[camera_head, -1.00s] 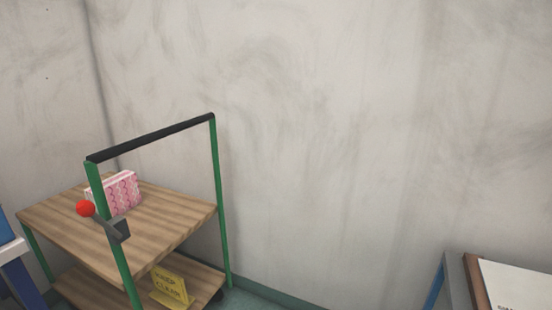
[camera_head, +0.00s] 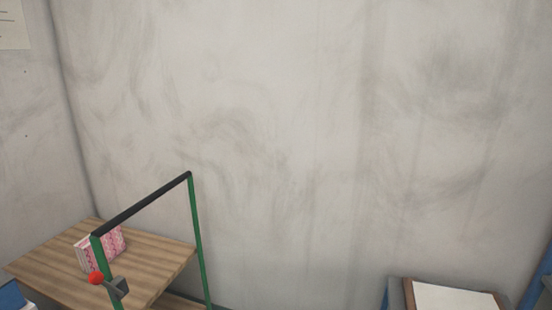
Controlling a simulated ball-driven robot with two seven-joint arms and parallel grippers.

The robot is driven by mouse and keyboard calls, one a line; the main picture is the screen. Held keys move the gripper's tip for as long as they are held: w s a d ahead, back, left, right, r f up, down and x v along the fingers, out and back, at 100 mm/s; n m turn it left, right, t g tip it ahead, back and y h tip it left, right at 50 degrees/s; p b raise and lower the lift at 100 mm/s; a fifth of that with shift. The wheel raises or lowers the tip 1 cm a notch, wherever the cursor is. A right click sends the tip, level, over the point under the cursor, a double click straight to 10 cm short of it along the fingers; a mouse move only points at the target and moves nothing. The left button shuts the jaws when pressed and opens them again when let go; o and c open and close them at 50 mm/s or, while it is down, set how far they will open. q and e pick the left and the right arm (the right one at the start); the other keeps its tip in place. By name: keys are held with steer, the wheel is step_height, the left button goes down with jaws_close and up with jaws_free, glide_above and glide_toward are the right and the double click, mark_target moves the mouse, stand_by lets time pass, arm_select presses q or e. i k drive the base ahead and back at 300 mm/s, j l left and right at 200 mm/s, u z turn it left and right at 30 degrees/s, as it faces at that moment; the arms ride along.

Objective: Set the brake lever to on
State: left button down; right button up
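The brake lever (camera_head: 97,278) has a round red knob. It is mounted by a dark grey bracket (camera_head: 119,288) on the near green post of a cart at lower left. The knob sits to the left of the post, and no on or off marking can be read. The cart has a wooden top shelf (camera_head: 150,256) and a green frame with a black handle bar (camera_head: 142,205). Neither of my grippers shows in the head view.
A pink-and-white patterned box or book (camera_head: 101,248) stands on the cart's top shelf. A table corner with a white sheet on a brown board (camera_head: 455,298) is at lower right. A blue post (camera_head: 540,275) stands at the right edge. A bare grey wall (camera_head: 300,130) fills the back.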

mark_target(95, 278)
steer(key=u, duration=1.25)
